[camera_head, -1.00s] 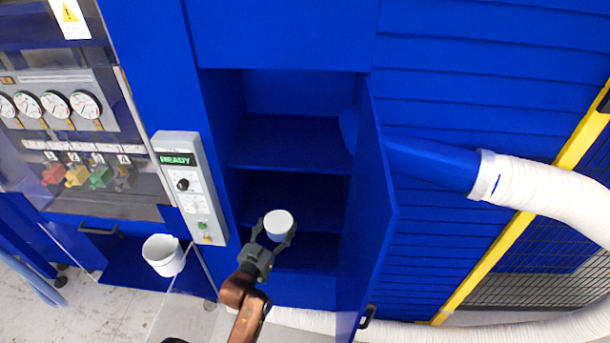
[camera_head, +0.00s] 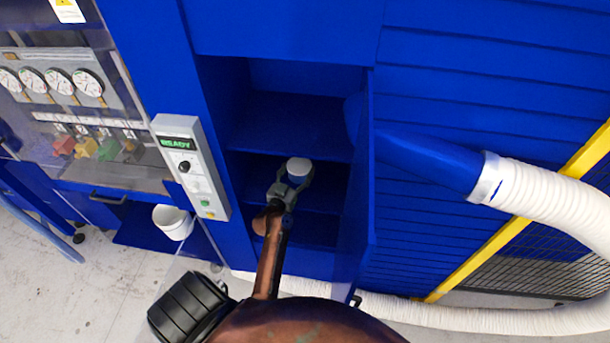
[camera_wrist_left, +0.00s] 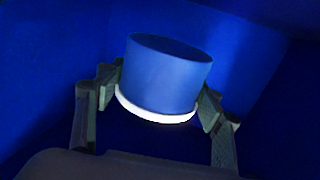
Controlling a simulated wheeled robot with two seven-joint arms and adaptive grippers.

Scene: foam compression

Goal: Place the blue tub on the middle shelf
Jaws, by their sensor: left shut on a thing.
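The blue tub shows its blue body and white rim in the left wrist view (camera_wrist_left: 165,75); in the head view the tub (camera_head: 299,167) shows mostly its white end. My left gripper (camera_head: 291,182) is shut on it, with one finger on each side of the tub (camera_wrist_left: 160,95). The tub is at the opening of the blue cabinet, in front of the middle shelf (camera_head: 328,190), below the upper shelf (camera_head: 285,125). Whether it touches the shelf I cannot tell. My right gripper is not in view.
The open cabinet door (camera_head: 357,200) stands just right of my left gripper. A control box (camera_head: 190,165) reading READY is on the left. A white bucket (camera_head: 173,222) stands lower left. A white hose (camera_head: 545,190) runs at the right. The visible shelf space looks empty.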

